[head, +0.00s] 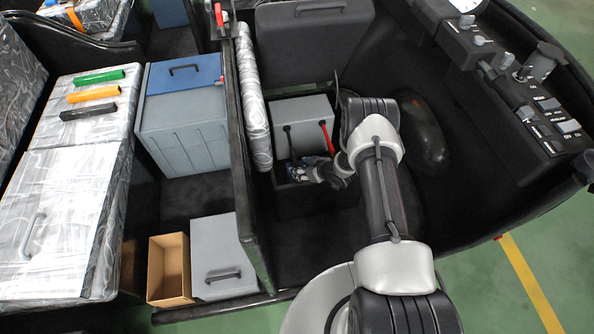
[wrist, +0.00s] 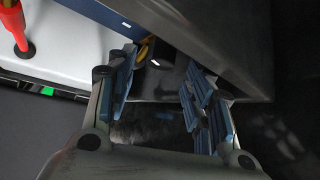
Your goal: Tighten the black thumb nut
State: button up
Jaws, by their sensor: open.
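In the wrist view my gripper (wrist: 160,68) is open, with blue-padded fingers on either side of a gap. A small dark part with a white mark (wrist: 155,62) shows between the fingertips, beside a yellow curved piece (wrist: 143,50). It may be the black thumb nut, but the shadow leaves this unclear. I cannot tell whether the fingers touch it. In the head view my gripper (head: 303,172) is low in the footwell at the front of a grey box (head: 304,107), and the arm and gripper hide the nut area.
A red lead (head: 327,137) and a black lead (head: 289,142) run down the grey box. A red post (wrist: 17,28) stands left in the wrist view. A dark wall (wrist: 225,35) is close on the right.

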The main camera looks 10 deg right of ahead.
jog(key=shift+b+x, duration=0.7)
jog(key=shift+x, duration=1.55)
jog(key=shift+c, duration=0.2)
jog(key=c, duration=1)
jog(key=shift+c, duration=0.2)
